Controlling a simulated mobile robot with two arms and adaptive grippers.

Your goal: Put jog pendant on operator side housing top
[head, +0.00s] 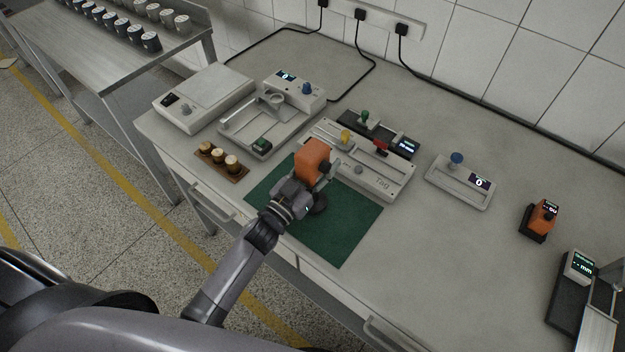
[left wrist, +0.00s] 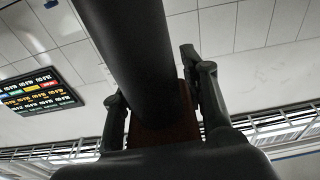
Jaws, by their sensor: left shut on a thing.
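My left gripper (head: 318,172) is over the green mat, shut on an orange block-like device (head: 312,156) with dark parts, perhaps the jog pendant. In the left wrist view, the fingers (left wrist: 160,95) are on both sides of a dark red-brown body (left wrist: 165,132), with a large dark cylinder (left wrist: 128,45) in front. The held device overlaps the front left of a long grey housing (head: 390,184) marked "Tag" in the head view; I cannot tell whether they touch. I cannot tell which housing is the operator side one. My right gripper is not in view.
The green mat (head: 345,232) lies in front of the housing. A grey fixture (head: 235,130), a scale (head: 205,95) and a wooden block (head: 222,168) are left. A small display unit (head: 460,182), another orange device (head: 542,216) and a measuring stand (head: 568,295) are right, with bare bench between.

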